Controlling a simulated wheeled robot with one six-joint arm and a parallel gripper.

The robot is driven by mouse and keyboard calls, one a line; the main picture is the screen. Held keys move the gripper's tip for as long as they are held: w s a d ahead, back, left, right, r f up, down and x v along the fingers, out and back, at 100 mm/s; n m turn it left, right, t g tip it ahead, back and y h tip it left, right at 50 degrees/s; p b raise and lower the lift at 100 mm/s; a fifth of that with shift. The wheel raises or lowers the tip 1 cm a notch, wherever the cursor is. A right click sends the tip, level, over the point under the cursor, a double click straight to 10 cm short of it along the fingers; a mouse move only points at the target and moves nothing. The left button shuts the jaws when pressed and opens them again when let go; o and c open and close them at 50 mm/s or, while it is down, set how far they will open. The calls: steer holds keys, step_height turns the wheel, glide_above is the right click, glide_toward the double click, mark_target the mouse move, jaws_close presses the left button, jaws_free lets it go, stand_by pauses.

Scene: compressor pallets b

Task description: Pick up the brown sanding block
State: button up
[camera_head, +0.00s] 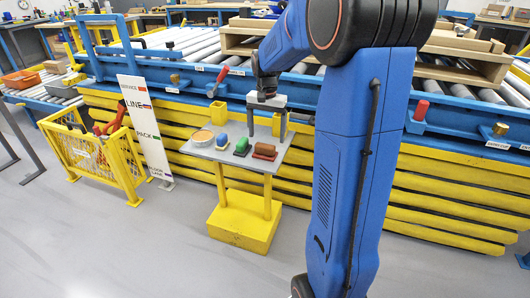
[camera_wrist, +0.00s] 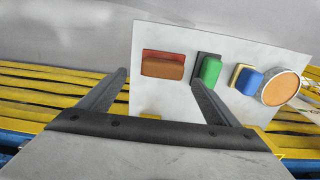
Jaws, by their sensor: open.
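The brown sanding block (camera_head: 264,149) lies on a small grey-topped stand (camera_head: 225,158), at the right end of a row. In the wrist view the brown block (camera_wrist: 163,69) sits on a reddish base, between the lines of my two fingertips. My gripper (camera_head: 266,132) points down over the back right of the stand, behind and above the block in the head view. In the wrist view my gripper (camera_wrist: 160,76) is open with nothing between its fingers. The right finger's tip comes close to the green block's picture.
A green block (camera_head: 241,146), a blue block (camera_head: 221,141) and a round tan-topped tin (camera_head: 202,136) share the stand, left of the brown block. A blue conveyor (camera_head: 190,85) with yellow slats runs behind. A yellow cage (camera_head: 110,170) stands left; grey floor in front is clear.

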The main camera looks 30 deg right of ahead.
mark_target(265, 145)
steer(key=shift+w+a+f, duration=0.1)
steer(key=shift+a+f, duration=0.05)
steer(key=shift+f, duration=1.5)
steer(key=shift+a+f, duration=0.15)
steer(key=shift+f, duration=1.45)
steer(key=c, duration=1.1)
steer(key=shift+r, duration=0.15)
step_height(265, 145, up, 10)
steer(key=shift+f, duration=0.1)
